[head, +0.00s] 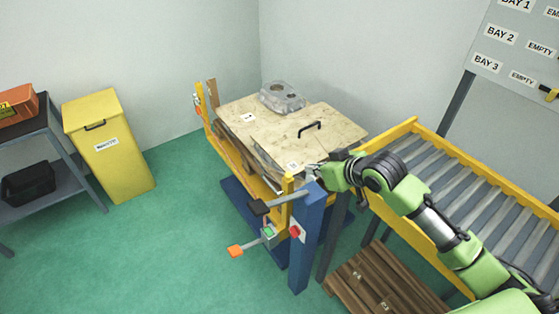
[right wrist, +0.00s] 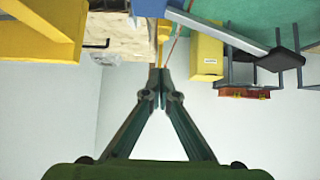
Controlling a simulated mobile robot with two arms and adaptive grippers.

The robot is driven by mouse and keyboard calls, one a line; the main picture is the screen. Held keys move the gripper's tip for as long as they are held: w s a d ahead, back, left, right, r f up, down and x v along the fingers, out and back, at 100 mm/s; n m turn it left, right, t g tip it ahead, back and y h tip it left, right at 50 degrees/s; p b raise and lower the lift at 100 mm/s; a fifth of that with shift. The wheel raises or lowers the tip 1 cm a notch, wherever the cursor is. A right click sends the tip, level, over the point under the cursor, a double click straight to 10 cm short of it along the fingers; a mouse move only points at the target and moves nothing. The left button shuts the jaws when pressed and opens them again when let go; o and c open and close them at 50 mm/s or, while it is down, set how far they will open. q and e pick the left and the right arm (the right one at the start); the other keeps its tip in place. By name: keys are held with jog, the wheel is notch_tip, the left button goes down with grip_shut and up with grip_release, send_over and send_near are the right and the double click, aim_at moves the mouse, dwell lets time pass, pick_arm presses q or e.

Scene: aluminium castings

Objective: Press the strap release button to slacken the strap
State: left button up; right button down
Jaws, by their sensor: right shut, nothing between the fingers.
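A blue post (head: 307,240) stands at the near corner of the strapping station. A small grey box with a green button (head: 268,232) and a red button (head: 294,231) sit on or beside it; I cannot tell which one releases the strap. My right gripper (head: 314,171) is above the post top, near the board's front corner. In the right wrist view the gripper (right wrist: 160,76) has its fingertips together and empty, with the blue post top (right wrist: 148,8) beyond. A thin reddish line (right wrist: 175,44) shows there; I cannot tell if it is the strap. My left gripper is not in view.
A grey casting (head: 282,97) sits on the wooden board (head: 260,130). A black-ended lever (head: 260,207) and an orange-ended handle (head: 236,251) stick out left. A roller conveyor (head: 480,195) is at right, a wooden crate (head: 377,285) below.

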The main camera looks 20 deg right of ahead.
jog(key=r, duration=0.1)
send_over(288, 176)
jog(key=s+d, duration=0.1)
jog(key=s, duration=0.1)
notch_tip(288, 176, down, 6)
jog(key=shift+w+f+p, duration=0.15)
jog(key=shift+f+p, duration=0.45)
jog(key=shift+f, duration=1.4)
